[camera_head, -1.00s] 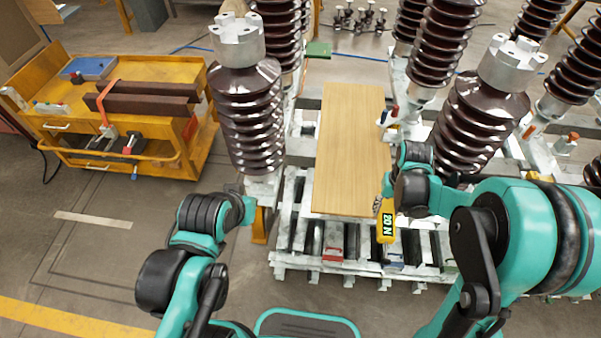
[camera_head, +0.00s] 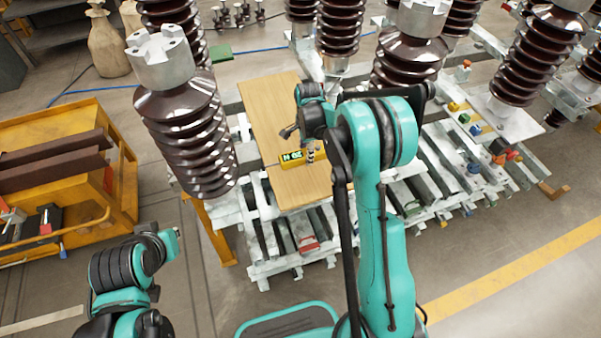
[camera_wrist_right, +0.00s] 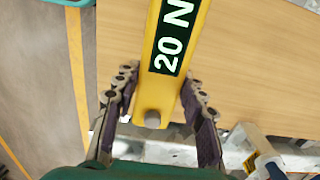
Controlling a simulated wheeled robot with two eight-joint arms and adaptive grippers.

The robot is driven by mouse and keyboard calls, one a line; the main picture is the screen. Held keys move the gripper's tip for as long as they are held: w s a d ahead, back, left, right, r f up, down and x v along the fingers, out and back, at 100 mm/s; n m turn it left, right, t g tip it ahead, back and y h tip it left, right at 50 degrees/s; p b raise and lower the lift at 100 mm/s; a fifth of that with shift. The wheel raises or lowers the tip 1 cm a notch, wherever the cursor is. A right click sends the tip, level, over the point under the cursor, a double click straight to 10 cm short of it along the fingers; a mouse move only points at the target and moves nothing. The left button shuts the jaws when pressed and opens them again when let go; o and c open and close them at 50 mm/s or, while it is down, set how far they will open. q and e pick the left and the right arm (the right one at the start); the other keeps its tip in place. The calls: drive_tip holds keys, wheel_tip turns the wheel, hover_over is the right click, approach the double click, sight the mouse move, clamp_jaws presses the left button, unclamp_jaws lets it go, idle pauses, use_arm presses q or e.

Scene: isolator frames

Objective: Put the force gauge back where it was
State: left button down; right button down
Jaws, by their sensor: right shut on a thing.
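The force gauge is a yellow bar with a dark "20 N" label (camera_head: 293,158); it also shows in the right wrist view (camera_wrist_right: 170,60). My right gripper (camera_head: 303,144) is shut on it. In the wrist view the gauge's blunt end lies between the two dark-padded fingers (camera_wrist_right: 160,103). In the head view the gauge lies roughly crosswise over the near half of the wooden board (camera_head: 268,105). I cannot tell whether it touches the board. My left gripper (camera_head: 168,240) is at the lower left, away from the board; its jaws are not clear.
Tall brown ribbed insulators stand on both sides of the board, one close at left (camera_head: 185,125). A grey metal frame (camera_head: 262,268) lies below the board. A yellow cart (camera_head: 115,185) stands at far left. Much of the board's surface is bare.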

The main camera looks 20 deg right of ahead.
sight(306, 174)
wheel_tip(306, 174, down, 8)
drive_tip(key=b, duration=0.2)
drive_tip(key=shift+r+b, duration=0.15)
drive_tip(key=shift+b, duration=0.15)
drive_tip(key=shift+f, duration=0.35)
drive_tip(key=shift+f, duration=0.1)
drive_tip(key=c, duration=0.9)
unclamp_jaws()
